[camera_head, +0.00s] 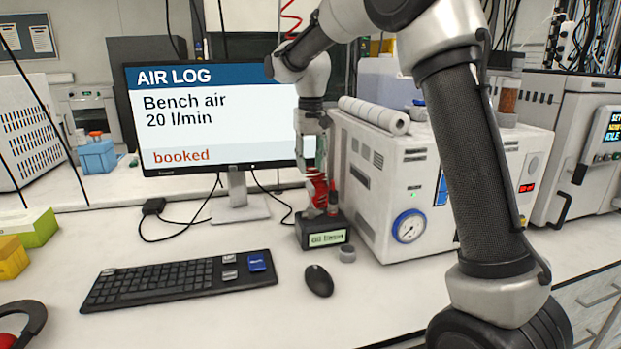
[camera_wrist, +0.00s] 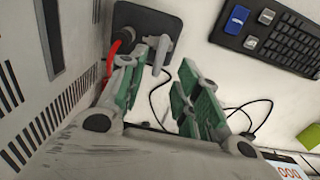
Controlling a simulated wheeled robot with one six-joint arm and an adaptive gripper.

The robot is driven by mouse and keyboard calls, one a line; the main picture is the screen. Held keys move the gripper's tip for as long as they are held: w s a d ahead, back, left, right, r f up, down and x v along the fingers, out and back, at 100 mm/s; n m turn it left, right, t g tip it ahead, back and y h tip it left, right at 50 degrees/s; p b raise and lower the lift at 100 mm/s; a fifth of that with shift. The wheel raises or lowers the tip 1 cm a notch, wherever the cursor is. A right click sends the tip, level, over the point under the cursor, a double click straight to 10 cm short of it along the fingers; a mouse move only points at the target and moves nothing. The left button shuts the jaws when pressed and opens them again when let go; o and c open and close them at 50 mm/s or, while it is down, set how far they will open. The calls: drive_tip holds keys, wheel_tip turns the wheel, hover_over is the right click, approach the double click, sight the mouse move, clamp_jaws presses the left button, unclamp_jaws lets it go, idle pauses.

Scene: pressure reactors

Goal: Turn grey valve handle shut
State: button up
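The grey valve handle (camera_wrist: 163,52) shows in the wrist view, standing up from a dark box (camera_wrist: 150,28). In the head view the dark box (camera_head: 322,236) has a small lit display and stands in front of the white machine; the handle cannot be made out there. A red part (camera_wrist: 114,50) is beside the handle; in the head view red parts (camera_head: 319,190) rise above the box. My gripper (camera_wrist: 160,72) is open, its green-padded fingers apart. The left fingertip is close to the handle; I cannot tell whether they touch. My gripper (camera_head: 316,165) points down above the box.
A monitor (camera_head: 222,118) reading "Bench air 20 l/min, booked" is behind. A keyboard (camera_head: 180,281), mouse (camera_head: 319,280) and small grey cylinder (camera_head: 347,254) are in front.

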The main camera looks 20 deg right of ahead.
sight(312, 184)
wheel_tip(312, 184, up, 6)
idle(0.5)
drive_tip(key=f, duration=0.2)
drive_tip(key=f+n, duration=0.1)
drive_tip(key=shift+s+d, duration=0.1)
drive_tip(key=shift+s, duration=0.15)
drive_tip(key=s+d+t, duration=0.1)
drive_tip(key=s+d, duration=0.4)
drive_tip(key=s, duration=0.6)
drive_tip(key=s+d+f+t, duration=0.1)
drive_tip(key=s+d, duration=0.4)
drive_tip(key=s, duration=0.6)
drive_tip(key=s+d+t, duration=0.2)
drive_tip(key=s+d, duration=0.3)
drive_tip(key=s, duration=0.6)
drive_tip(key=shift+s+f+m, duration=0.15)
drive_tip(key=shift+s+m, duration=0.2)
drive_tip(key=shift+m, duration=0.05)
